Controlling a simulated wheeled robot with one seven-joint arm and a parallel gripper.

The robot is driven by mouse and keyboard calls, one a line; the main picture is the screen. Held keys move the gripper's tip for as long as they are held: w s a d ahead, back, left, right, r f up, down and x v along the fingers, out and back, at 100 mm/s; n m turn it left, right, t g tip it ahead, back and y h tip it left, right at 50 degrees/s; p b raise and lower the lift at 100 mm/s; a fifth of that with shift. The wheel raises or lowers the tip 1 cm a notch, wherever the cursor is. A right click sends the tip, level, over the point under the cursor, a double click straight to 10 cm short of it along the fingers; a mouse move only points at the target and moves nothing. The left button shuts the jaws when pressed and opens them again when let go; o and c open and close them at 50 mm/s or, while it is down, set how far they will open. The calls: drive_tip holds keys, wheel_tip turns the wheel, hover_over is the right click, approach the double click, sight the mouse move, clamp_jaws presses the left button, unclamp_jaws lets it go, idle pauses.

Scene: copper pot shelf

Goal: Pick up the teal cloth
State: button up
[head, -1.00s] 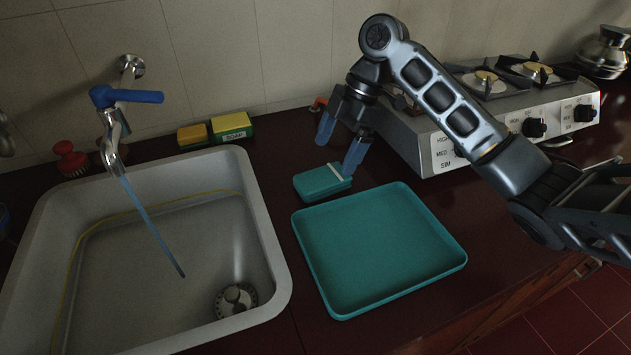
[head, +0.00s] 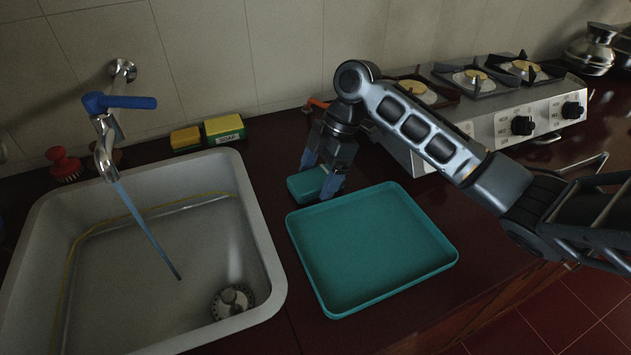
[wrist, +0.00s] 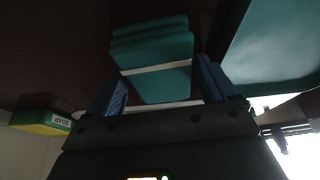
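The teal cloth (head: 306,184) is a folded, block-like bundle with a pale band across it. It lies on the dark counter just behind the teal tray (head: 372,250). My gripper (head: 322,178) is lowered over it, pointing down, with blue fingers on either side of the cloth. In the wrist view the cloth (wrist: 153,62) sits between the two spread fingers (wrist: 160,90), its banded end nearest the palm. Whether the fingers touch its sides is not clear. Part of the cloth is hidden behind the gripper in the head view.
A sink (head: 262,262) with a blue-handled tap (head: 112,104) is on the left. Yellow sponge boxes (head: 224,129) and a red brush (head: 63,165) stand along the wall. A gas stove (head: 485,120) is behind my arm. The tray is empty.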

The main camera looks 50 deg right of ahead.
drive_tip(key=c, duration=0.8)
